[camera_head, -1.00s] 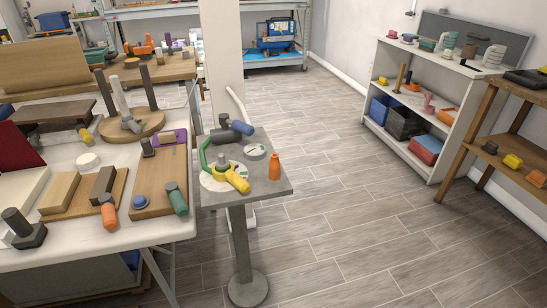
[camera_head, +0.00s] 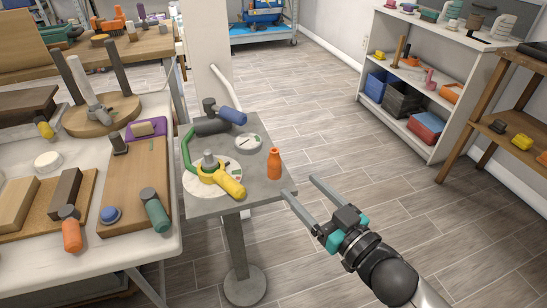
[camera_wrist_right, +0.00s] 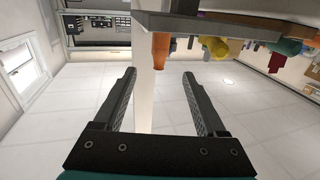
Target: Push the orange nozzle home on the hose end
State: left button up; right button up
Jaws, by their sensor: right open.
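The orange nozzle (camera_head: 274,164) stands upright near the right edge of a small grey pedestal table (camera_head: 255,190). It also shows in the right wrist view (camera_wrist_right: 161,48), above and between my fingers. A curved green hose (camera_head: 186,150) lies at the table's left side, by a yellow-handled fitting (camera_head: 229,184) on a pale disc. I cannot tell clearly which part is the hose end. My right gripper (camera_head: 298,192) is open and empty, its fingers pointing toward the table, right of and a little below the nozzle in the head view, apart from it. My left gripper is out of view.
A blue and dark grey fitting (camera_head: 228,115) and a round dial (camera_head: 248,142) sit at the table's back. A white workbench (camera_head: 60,275) with boards and tools stands close on the left. Open floor (camera_head: 320,130) lies right of the table, before a white shelf (camera_head: 433,154).

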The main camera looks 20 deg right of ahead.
aim_at(278, 165)
jog(key=b+x, duration=0.1)
jog(key=x, duration=0.7)
jog(key=shift+w+b, duration=0.1)
jog(key=shift+b, duration=0.2)
jog(key=shift+b+x, duration=0.8)
jog(key=shift+x, duration=1.3)
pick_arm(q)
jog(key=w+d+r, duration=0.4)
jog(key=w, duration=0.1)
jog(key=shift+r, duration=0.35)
pick_arm(e)
jog(key=shift+x, duration=0.9)
jog(key=shift+f, duration=0.2)
grip_shut()
